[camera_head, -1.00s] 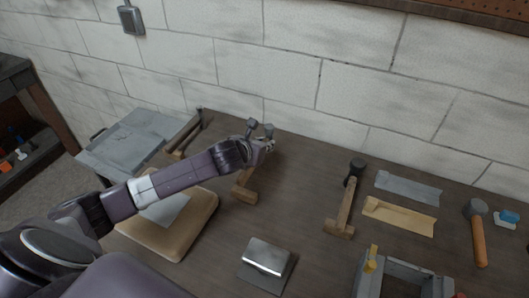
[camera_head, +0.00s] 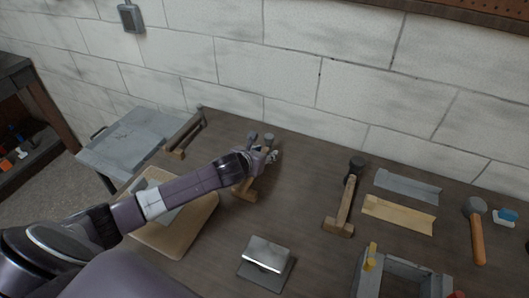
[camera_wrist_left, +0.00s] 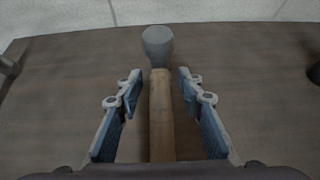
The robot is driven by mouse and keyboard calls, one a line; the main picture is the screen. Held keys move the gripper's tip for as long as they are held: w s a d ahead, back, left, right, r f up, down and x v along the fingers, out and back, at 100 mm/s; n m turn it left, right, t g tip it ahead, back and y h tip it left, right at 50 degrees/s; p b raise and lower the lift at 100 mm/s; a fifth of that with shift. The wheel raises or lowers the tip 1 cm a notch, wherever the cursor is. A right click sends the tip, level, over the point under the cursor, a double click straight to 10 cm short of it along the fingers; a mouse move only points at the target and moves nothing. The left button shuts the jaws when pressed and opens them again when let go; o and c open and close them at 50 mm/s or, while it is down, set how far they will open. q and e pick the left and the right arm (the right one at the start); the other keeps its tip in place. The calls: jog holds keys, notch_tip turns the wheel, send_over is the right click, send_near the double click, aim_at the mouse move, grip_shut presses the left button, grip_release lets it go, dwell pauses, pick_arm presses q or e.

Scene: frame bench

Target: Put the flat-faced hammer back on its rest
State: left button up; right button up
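My left gripper (camera_head: 264,156) is over a hammer near the middle of the bench. In the left wrist view the open gripper (camera_wrist_left: 160,98) has one finger on each side of the wooden handle (camera_wrist_left: 162,118), with gaps showing. This hammer's grey head (camera_wrist_left: 158,46) lies beyond the fingertips; it also shows just past the gripper in the head view (camera_head: 269,138). A wooden block (camera_head: 244,191) is at the near end of this hammer, partly hidden by my arm. Which hammer is the flat-faced one I cannot tell. My right gripper is not in view.
A dark-headed hammer (camera_head: 355,170) lies with a wooden block at its near end. Another hammer (camera_head: 477,232) lies at the right. Grey (camera_head: 407,186) and tan (camera_head: 399,214) trays, a metal block (camera_head: 266,255) and a grey frame (camera_head: 405,268) stand around. The wall is behind.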

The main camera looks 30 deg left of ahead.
pick_arm(q)
jog(key=shift+r, duration=0.15)
jog(key=b+v, duration=0.1)
jog(key=v, duration=1)
jog(key=shift+s+r, duration=0.25)
jog(key=shift+s, duration=0.2)
